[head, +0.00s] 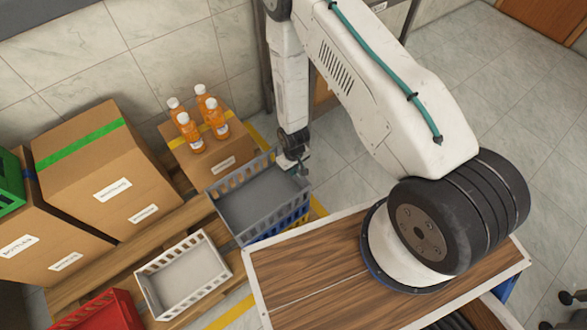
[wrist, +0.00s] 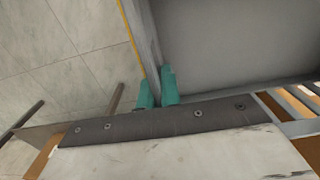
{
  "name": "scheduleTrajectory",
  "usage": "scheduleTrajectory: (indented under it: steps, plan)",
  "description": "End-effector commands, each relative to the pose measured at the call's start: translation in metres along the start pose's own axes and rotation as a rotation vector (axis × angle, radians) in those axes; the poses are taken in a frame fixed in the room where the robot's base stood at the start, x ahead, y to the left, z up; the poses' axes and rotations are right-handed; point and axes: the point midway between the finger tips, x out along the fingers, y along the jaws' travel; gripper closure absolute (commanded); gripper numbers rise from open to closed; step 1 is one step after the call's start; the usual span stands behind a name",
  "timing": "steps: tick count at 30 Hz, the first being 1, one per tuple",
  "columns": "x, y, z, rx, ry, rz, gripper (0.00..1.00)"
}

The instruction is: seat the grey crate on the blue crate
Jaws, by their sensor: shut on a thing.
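The grey crate (head: 262,203) is empty and looks about level beside the wooden worktop. My gripper (head: 299,167) is shut on its far right rim. In the wrist view my gripper's teal fingertips (wrist: 157,88) stand on either side of the grey crate's wall, with its grey floor (wrist: 225,40) to the right. The blue crate (head: 279,231) is directly below the grey crate and mostly hidden by it. Only a blue strip shows under the grey crate's near side. I cannot tell whether the two rims touch or fit together.
A white crate (head: 150,288) and a red crate (head: 103,312) stand at the lower left on a pallet. Cardboard boxes (head: 100,165) stand at the left, and orange bottles (head: 193,138) stand on a box behind the grey crate. The wooden worktop (head: 310,265) is close on the right.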

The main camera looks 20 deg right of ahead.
Motion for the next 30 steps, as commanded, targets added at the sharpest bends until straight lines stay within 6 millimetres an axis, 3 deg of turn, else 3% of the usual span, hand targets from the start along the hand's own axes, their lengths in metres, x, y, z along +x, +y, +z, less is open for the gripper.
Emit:
scheduleTrajectory:
  steps: [2,3,5,16,30]
  plan:
    - [0.000,0.000,0.000,0.000,0.001,0.000,1.00]
    - [0.000,0.000,0.000,0.000,0.001,0.000,0.83]
    - [0.000,0.000,0.000,0.000,0.001,0.000,0.69]
    - [-0.007,0.000,0.000,0.000,0.001,0.000,0.69]
    - [-0.073,0.000,-0.001,0.000,0.002,0.000,0.69]
